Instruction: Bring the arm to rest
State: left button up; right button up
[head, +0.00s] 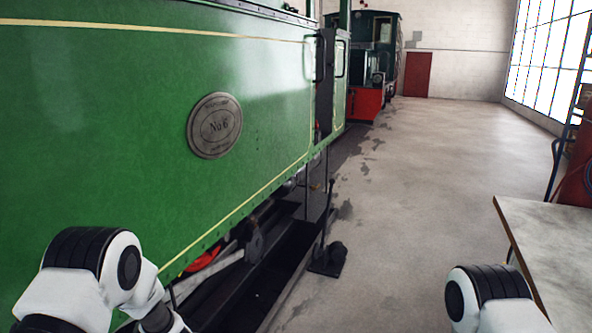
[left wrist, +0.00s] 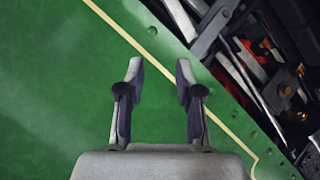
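My left arm shows at the lower left of the head view, close to the side of the green steam tram (head: 130,110). The gripper end of that arm is cut off by the bottom edge. In the left wrist view my left gripper (left wrist: 160,80) is open and empty, its two fingers apart. Behind the fingers are the tram's green panel (left wrist: 50,100) and its cream line. My right arm shows at the lower right of the head view, beside the table, and its gripper is out of the frame.
A grey-topped table (head: 555,250) stands at the right. A dark step (head: 270,280) and a thin lever stand (head: 327,255) are along the tram's lower side. A second engine (head: 375,65) stands farther back. The concrete floor (head: 440,150) in the middle is clear.

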pick_arm(q)
jog(key=s+d+f+m+g+h, duration=0.2)
jog(key=s+f+m, duration=0.2)
jog(key=s+f, duration=0.45)
jog(key=s+d+f+m+g+h, duration=0.15)
jog(key=s+f+m, duration=0.4)
jog(key=s, duration=0.55)
jog(key=s+d+m+g+h, duration=0.2)
jog(key=s+d+m, duration=0.2)
jog(key=s, duration=0.6)
jog(key=s+d+m+g+h, duration=0.2)
jog(key=s+d+m, duration=0.3)
jog(key=s, duration=0.6)
jog(key=shift+s+d+m+h, duration=0.15)
jog(key=shift+d+m+h, duration=0.2)
jog(key=shift+h, duration=0.4)
jog(key=shift+a, duration=0.1)
jog(key=shift+o, duration=0.2)
